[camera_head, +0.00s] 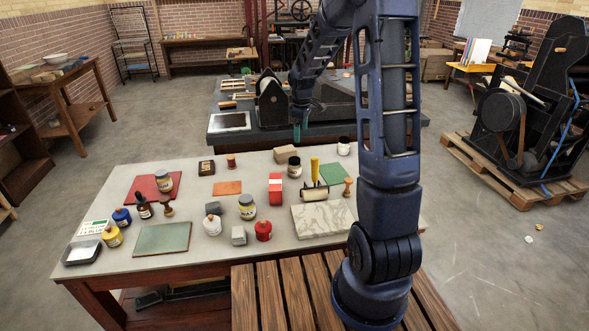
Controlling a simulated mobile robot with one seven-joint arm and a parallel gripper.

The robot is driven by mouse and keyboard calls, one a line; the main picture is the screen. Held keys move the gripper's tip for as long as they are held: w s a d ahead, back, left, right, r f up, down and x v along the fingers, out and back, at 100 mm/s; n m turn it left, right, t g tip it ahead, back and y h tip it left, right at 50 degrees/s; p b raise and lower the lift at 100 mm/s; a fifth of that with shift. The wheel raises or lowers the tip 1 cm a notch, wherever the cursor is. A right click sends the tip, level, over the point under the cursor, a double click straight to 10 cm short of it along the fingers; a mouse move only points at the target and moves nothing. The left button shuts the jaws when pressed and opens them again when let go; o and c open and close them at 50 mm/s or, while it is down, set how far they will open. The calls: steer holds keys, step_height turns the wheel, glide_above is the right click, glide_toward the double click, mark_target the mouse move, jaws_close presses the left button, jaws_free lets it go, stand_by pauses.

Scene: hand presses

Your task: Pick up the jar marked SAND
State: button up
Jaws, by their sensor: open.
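Several small labelled jars stand on the pale-topped table, but the lettering is too small to read, so I cannot tell which is marked SAND. A tan jar (247,207) stands near the table's middle. Another tan jar (164,182) stands on the red mat. Blue (122,217), yellow (112,237), red (263,231) and white (212,225) jars stand nearer. My gripper (299,134) is open, beyond the jars at the back of the table, apart from them.
A marbled slab (322,220) and a roller with a yellow handle (315,180) are at right. A press bed (229,121) stands behind. My arm covers part of the right side.

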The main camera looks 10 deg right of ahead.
steer(key=n, duration=0.2)
glide_above(294, 159)
steer(key=shift+g, duration=0.4)
step_height(294, 159, down, 8)
steer(key=shift+w+f, duration=0.15)
steer(key=shift+f, duration=0.1)
steer(key=f, duration=1)
steer(key=shift+s+f, duration=0.25)
steer(key=shift+f, duration=0.1)
steer(key=shift+c, duration=0.2)
steer(key=c, duration=1.2)
steer(key=shift+o, duration=0.2)
steer(key=shift+r, duration=0.1)
